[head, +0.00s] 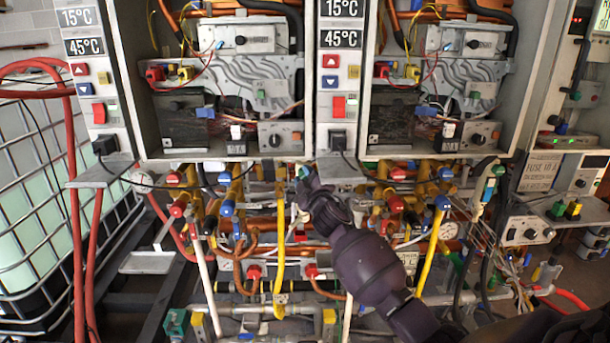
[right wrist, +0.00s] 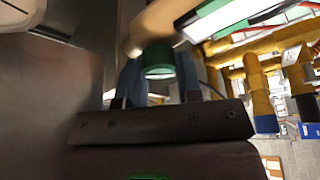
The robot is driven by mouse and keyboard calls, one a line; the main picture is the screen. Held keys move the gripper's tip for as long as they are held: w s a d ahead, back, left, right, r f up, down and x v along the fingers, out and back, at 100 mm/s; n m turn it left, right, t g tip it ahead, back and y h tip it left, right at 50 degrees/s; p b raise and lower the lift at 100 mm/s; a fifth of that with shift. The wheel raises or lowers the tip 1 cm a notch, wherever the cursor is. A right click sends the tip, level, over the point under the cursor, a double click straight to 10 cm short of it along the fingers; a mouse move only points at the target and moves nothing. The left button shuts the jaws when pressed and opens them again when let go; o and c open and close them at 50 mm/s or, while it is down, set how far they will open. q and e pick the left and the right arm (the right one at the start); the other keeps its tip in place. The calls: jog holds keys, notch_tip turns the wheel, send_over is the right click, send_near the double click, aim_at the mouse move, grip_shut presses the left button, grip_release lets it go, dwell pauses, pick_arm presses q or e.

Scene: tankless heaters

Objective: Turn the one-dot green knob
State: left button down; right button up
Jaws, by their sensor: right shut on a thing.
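A small green knob (head: 303,171) sits under the lower edge of the heater cabinets, near the middle of the head view. The dark arm of my right gripper (head: 306,184) reaches up to it from the lower right. In the right wrist view the green knob (right wrist: 158,62) is between the two bluish fingers of my right gripper (right wrist: 158,82), which are shut on it. No dot mark on this knob can be made out. A second green knob (head: 498,170) shows farther right. My left gripper is not in view.
Yellow and copper pipes with red and blue valve caps crowd the space around my right gripper. Two grey heater cabinets (head: 232,80) hang just above. A red hose (head: 76,200) and a caged tank (head: 40,200) stand at left. A yellow pipe (head: 431,250) rises beside my arm.

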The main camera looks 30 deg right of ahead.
jog(key=shift+n, duration=0.4)
jog(key=o, duration=0.9)
jog(key=shift+o, duration=0.2)
jog(key=b+v, duration=0.1)
jog(key=v, duration=1)
jog(key=shift+r, duration=0.15)
